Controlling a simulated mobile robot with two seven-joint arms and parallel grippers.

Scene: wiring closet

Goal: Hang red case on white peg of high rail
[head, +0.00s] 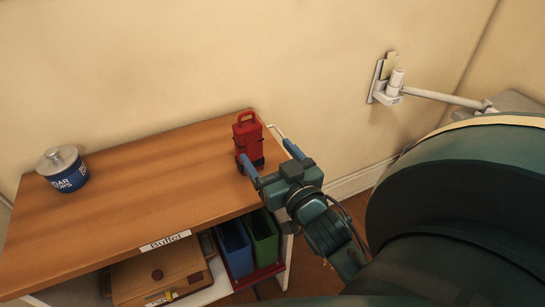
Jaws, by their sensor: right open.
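The red case (247,137) stands upright near the right back corner of the wooden top, with its loop handle at the top and a dark base. My right gripper (265,149) is open, with two blue fingers pointing toward the back wall. The right finger is apart, to the right of the case. I see no high rail or peg that I can identify for certain. My left gripper is out of view.
The wooden cabinet (130,205) holds a lidded blue pot (64,173) at the left. Blue (235,246) and green (263,238) bins and a brown box (160,276) sit below. A white wall bracket (388,84) with a rod is at right. The middle of the top is clear.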

